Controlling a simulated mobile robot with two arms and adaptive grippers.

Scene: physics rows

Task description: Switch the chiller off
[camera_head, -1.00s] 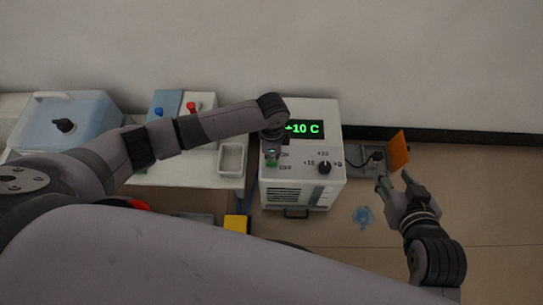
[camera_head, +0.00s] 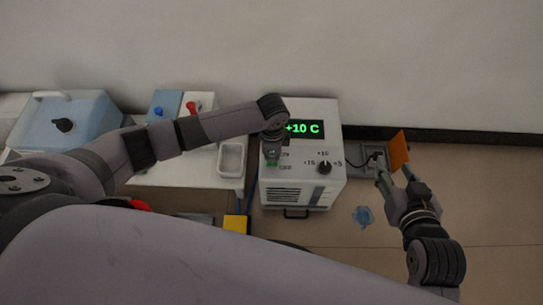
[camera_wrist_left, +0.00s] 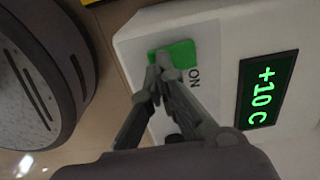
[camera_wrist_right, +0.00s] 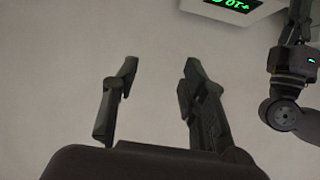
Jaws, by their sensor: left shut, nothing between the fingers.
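The chiller (camera_head: 325,190) is a white box with a lit green "+10 C" display (camera_head: 305,129), which also shows in the left wrist view (camera_wrist_left: 266,90). Its green switch (camera_wrist_left: 180,54) sits beside the "ON" label, with "OFF" below in the head view. My left gripper (camera_wrist_left: 162,72) is shut and empty, its fingertips at the switch and covering part of it; I cannot tell whether they touch. My right gripper (camera_head: 397,180) is open and empty, right of the chiller; its spread fingers show in the right wrist view (camera_wrist_right: 155,80).
A black dial (camera_head: 325,167) is on the chiller front. A grey box with an orange flap (camera_head: 399,150) stands right of it. A blue item (camera_head: 363,216) lies on the floor. At left are a white bench with a tray (camera_head: 231,158) and a blue-lidded bath (camera_head: 70,125).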

